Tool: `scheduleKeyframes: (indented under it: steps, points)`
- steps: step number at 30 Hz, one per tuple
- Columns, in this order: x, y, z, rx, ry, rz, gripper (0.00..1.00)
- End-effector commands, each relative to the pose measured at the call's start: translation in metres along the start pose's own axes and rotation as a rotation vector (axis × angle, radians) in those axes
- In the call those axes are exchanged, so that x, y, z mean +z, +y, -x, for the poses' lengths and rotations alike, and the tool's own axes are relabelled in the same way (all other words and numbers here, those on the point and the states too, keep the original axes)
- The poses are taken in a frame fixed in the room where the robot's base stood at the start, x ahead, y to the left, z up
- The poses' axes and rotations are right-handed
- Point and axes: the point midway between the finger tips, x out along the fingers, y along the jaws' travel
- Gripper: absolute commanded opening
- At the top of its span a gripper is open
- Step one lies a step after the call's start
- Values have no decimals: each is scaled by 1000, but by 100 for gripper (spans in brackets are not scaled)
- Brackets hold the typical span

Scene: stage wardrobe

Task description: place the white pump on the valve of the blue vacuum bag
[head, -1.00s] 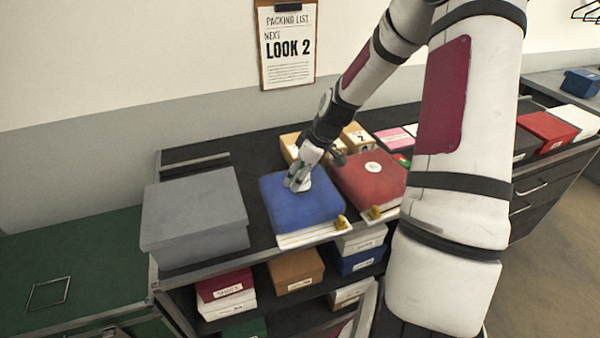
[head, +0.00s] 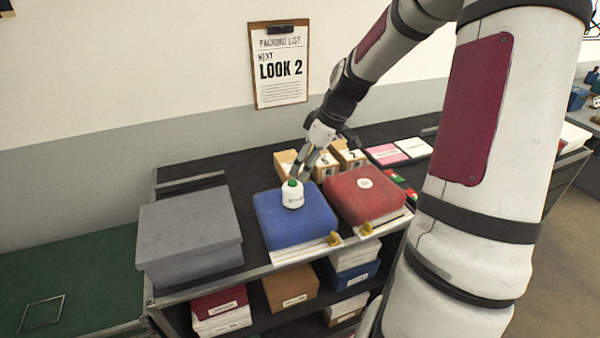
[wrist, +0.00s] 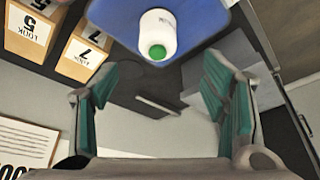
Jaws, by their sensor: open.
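The white pump (head: 292,195) with a green top stands upright on the blue vacuum bag (head: 296,228), near the middle of its upper face. The valve is not visible, so I cannot tell from its own surface how the pump sits on it. My gripper (head: 301,172) is open and empty, just behind and above the pump, apart from it. In the wrist view the pump (wrist: 157,34) shows beyond the spread fingers, with the blue bag (wrist: 205,14) behind it.
A red vacuum bag (head: 365,198) with a round white valve lies right of the blue one. A grey box (head: 190,232) stands to the left. Numbered cardboard boxes (head: 350,155) stand behind, close to my gripper. A packing list (head: 279,65) hangs on the wall.

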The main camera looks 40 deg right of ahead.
Motion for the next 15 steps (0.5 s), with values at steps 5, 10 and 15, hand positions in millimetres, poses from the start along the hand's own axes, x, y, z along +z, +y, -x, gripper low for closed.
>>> scheduleKeyframes:
  steps: [5, 10, 15]
  points:
    - [-17, -39, 21, 35, -80, -2, 67]
    - [-32, -95, 59, 113, -151, -48, 67]
    - [-36, -151, 100, 197, -156, -120, 67]
